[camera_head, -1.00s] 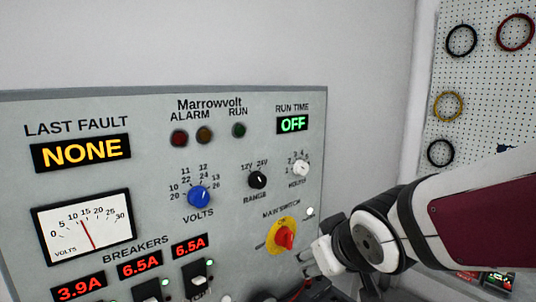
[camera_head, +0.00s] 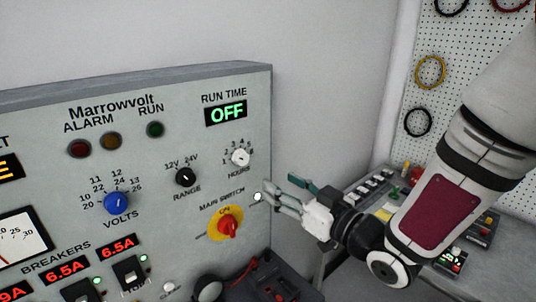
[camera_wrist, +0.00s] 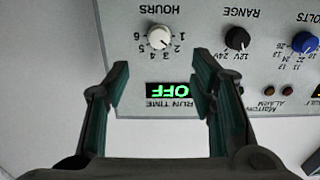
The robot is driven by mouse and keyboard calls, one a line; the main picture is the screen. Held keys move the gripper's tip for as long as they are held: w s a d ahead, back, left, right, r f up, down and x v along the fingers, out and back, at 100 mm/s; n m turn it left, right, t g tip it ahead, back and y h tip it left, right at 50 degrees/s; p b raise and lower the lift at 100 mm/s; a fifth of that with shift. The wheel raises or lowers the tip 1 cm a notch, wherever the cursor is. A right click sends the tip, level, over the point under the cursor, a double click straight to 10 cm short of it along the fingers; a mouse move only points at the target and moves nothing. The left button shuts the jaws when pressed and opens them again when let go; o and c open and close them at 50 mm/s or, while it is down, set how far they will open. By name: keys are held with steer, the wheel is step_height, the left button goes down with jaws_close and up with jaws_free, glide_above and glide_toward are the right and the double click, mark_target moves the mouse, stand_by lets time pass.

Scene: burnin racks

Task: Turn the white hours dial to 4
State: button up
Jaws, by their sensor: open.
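The white hours dial (camera_head: 240,157) is on the upper right of the grey panel, under the green RUN TIME display (camera_head: 226,112), which reads OFF. In the wrist view, the panel is upside down and the dial (camera_wrist: 159,37) shows above the gap between my fingers, with numbers around it. Which number its pointer marks is too small to tell for certain. My gripper (camera_head: 283,190) is open and empty, to the lower right of the dial and apart from it. In the wrist view my gripper (camera_wrist: 160,85) has its two fingers spread wide.
The black range dial (camera_head: 186,177) and blue volts dial (camera_head: 118,203) are left of the hours dial. The red main switch (camera_head: 229,229) on its yellow plate is below it. A bench (camera_head: 372,178) with small devices stands at the right.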

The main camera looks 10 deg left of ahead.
mark_target(244, 160)
steer(key=b+x, duration=0.1)
steer(key=x, duration=1.2)
steer(key=shift+w+a+b, duration=0.25)
steer(key=shift+w+b, duration=0.05)
steer(key=shift+b, duration=0.1)
steer(key=c, duration=1.2)
